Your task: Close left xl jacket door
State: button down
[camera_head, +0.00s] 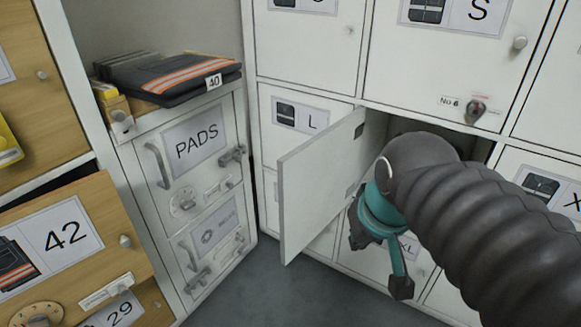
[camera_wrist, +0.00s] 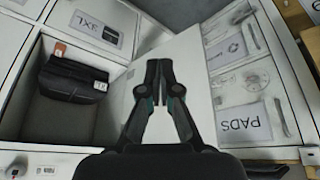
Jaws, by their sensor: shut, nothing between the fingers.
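The open white locker door (camera_head: 315,185) swings out from the left side of a compartment opening (camera_head: 405,125), with its inner face and hinges showing. No label shows on this face. In the wrist view the door (camera_wrist: 200,115) is behind and right of the fingers. My gripper (camera_head: 378,230) is right of the door in the head view, in front of the lockers, partly hidden by my arm. In the wrist view my gripper (camera_wrist: 158,68) is shut and empty; contact with the door cannot be told. A dark folded garment (camera_wrist: 72,75) lies in the open compartment.
A PADS cabinet (camera_head: 195,140) stands left of the door with a folded dark jacket (camera_head: 165,75) on top. Wooden drawers (camera_head: 95,215) are at far left. Closed white lockers, including one marked L (camera_head: 300,117), surround the opening. Grey floor (camera_head: 255,285) is clear below.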

aim_at(305, 146)
jog(key=w+a+r+n+g+p, duration=0.1)
jog(key=w+a+r+n+g, duration=0.1)
jog(key=w+a+r, duration=0.4)
jog(key=w+a+r+n+g+p, duration=0.15)
jog(key=w+r, duration=0.25)
jog(key=w, duration=0.4)
jog(key=w+a+n+g+h+p, duration=0.2)
jog(key=w+a+n+g, duration=0.15)
jog(key=w+a, duration=0.6)
jog(key=s+d+f+b, duration=0.3)
jog(key=s+f, duration=0.2)
jog(key=f, duration=0.4)
jog(key=shift+s+d+n, duration=0.2)
jog(key=shift+d+n, duration=0.1)
jog(key=shift+n, duration=0.1)
jog(key=shift+s+f, duration=0.1)
